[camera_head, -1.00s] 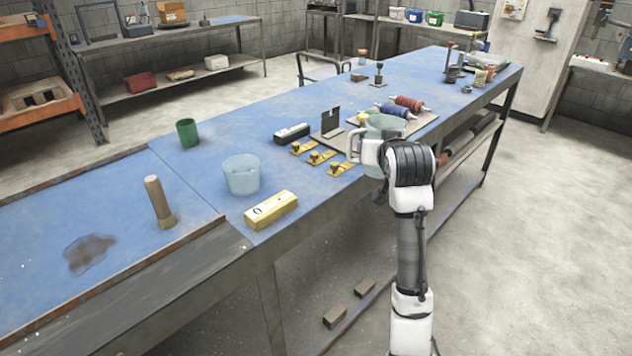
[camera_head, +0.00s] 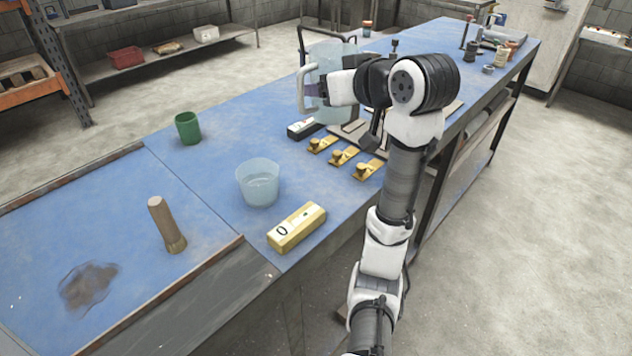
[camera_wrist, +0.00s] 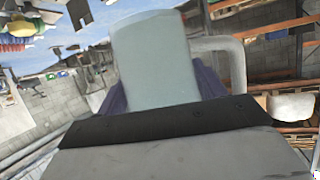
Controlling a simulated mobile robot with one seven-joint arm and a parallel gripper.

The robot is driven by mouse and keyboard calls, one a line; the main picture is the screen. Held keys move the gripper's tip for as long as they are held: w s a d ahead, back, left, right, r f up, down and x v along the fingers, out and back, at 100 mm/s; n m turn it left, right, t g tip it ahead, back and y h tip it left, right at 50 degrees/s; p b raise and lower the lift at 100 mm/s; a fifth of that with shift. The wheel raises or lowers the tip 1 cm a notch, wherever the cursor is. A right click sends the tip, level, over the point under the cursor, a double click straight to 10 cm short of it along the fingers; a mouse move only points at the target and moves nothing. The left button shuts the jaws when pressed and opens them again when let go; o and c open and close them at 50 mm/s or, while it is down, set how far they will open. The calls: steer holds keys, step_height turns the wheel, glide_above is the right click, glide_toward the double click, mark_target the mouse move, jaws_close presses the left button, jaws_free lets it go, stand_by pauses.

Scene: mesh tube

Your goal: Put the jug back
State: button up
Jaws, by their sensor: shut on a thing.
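The jug (camera_head: 327,57) is a translucent pale blue-grey vessel with a loop handle. In the head view it is held up above the bench, roughly upright, with its handle to the left. My gripper (camera_head: 322,89) is shut on the jug's body. In the wrist view the jug (camera_wrist: 152,62) stands between my purple fingers (camera_wrist: 160,92), with the handle on the right.
On the blue bench (camera_head: 215,215) stand a clear tub (camera_head: 258,183), a green cup (camera_head: 187,128), a wooden-handled tool (camera_head: 166,224), a yellow block (camera_head: 296,228) and several brass pieces (camera_head: 343,156). A dark wet patch (camera_head: 88,287) lies at left. The bench between cup and patch is mostly clear.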

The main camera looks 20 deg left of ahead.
steer(key=shift+s+a+r, duration=0.2)
steer(key=shift+s+a, duration=0.05)
steer(key=shift+a, duration=0.15)
step_height(320, 180, down, 20)
steer(key=shift+r+p, duration=0.15)
steer(key=shift+p, duration=0.85)
steer(key=shift+f, duration=0.2)
steer(key=o, duration=1.2)
